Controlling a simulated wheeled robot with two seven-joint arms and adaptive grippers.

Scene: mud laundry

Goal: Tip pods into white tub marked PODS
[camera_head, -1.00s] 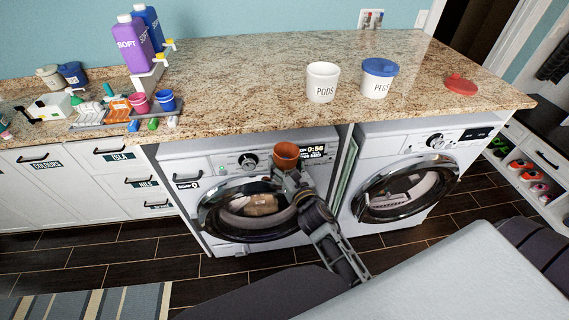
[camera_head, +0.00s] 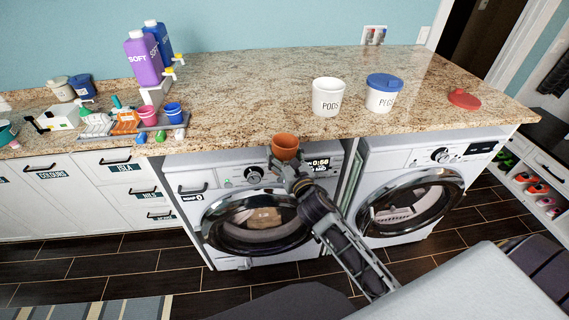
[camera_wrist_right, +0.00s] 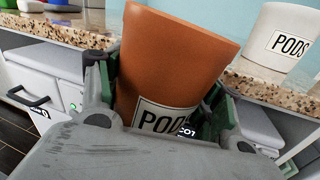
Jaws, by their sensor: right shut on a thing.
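The white tub marked PODS (camera_head: 328,97) stands upright and open-topped near the front edge of the counter. It also shows in the right wrist view (camera_wrist_right: 278,42), to the right. My right gripper (camera_head: 288,163) is shut on a terracotta cup (camera_head: 285,147) with a label reading POD, partly covered. The cup fills the middle of the right wrist view (camera_wrist_right: 175,60), between the fingers, nearly upright. It is in front of the counter edge, lower than and left of the white tub. The cup's contents cannot be seen. My left gripper is not in view.
A white tub with blue lid marked PEGS (camera_head: 381,93) stands right of the PODS tub, and a red lid (camera_head: 463,98) lies further right. Purple (camera_head: 143,59) and blue SOFT bottles stand at the left. Two front-loading machines are below the granite counter (camera_head: 240,107).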

